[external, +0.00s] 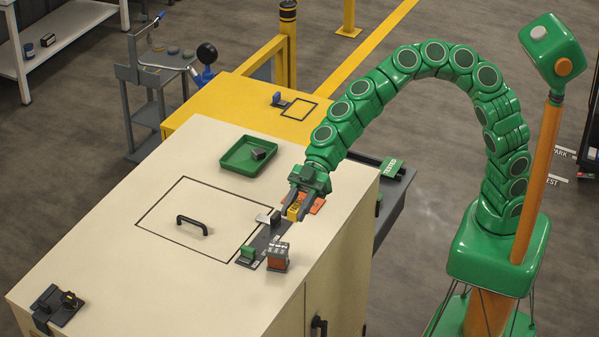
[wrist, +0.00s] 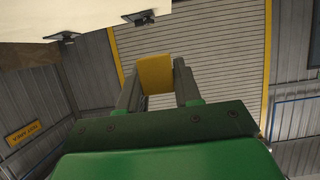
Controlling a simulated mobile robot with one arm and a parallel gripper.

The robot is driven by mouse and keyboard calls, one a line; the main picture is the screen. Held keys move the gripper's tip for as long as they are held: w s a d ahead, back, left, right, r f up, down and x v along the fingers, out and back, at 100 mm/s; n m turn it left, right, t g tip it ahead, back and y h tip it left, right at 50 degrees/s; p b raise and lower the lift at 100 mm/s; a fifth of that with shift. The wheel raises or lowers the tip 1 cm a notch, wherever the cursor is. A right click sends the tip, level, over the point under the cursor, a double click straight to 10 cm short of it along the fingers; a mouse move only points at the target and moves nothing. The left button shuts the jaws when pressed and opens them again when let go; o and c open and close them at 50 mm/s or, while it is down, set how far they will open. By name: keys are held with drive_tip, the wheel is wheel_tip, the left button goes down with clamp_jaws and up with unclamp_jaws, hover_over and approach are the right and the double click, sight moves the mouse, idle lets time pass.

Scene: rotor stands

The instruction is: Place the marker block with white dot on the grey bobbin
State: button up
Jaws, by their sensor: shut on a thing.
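My gripper (external: 296,207) is shut on a yellow block (external: 293,212), just above the cream cabinet top near its right edge. The yellow block also shows between the two fingers in the wrist view (wrist: 156,74). No white dot can be made out on the face seen there. A dark grey strip (external: 257,243) lies below and left of my gripper, with a green block (external: 247,254) at its near end and a pale grey piece (external: 268,218) at its far end. I cannot tell which piece is the grey bobbin.
A green tray (external: 231,165) holding a dark block (external: 258,154) sits behind. A red-brown and grey block (external: 278,257) stands beside the strip. An orange piece (external: 317,205) lies right of my gripper. A black handle (external: 192,224) rises from the outlined panel, which is otherwise clear.

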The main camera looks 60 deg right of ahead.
hover_over(278, 247)
wheel_tip(278, 247, down, 6)
drive_tip(key=shift+r, duration=0.1)
drive_tip(key=shift+f, duration=1.55)
drive_tip(key=o, duration=1)
drive_tip(key=shift+f, duration=0.1)
drive_tip(key=shift+o, duration=0.2)
drive_tip(key=shift+w+d+r, duration=0.1)
drive_tip(key=shift+d+r, duration=0.1)
drive_tip(key=v, duration=1.1)
drive_tip(key=shift+d, duration=0.3)
